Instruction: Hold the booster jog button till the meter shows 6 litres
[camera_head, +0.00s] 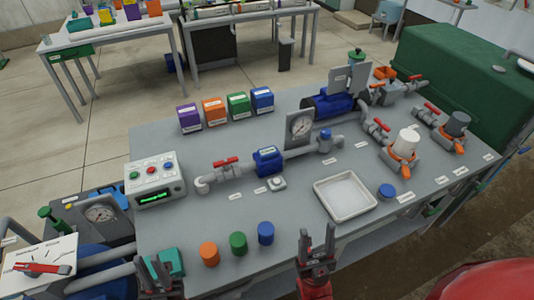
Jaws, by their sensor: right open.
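A blue inline unit (268,160) sits on the pipe to the right. My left gripper (157,270) is low in front of the box, apart from it; its jaw state is unclear. My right gripper (317,245) is open and empty near the front edge.
A white tray (345,214) and a blue cap (386,191) lie on the grey bench. Orange (209,254), green (238,243) and blue (266,233) cylinders stand near the front. A teal block (172,261) is beside my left gripper.

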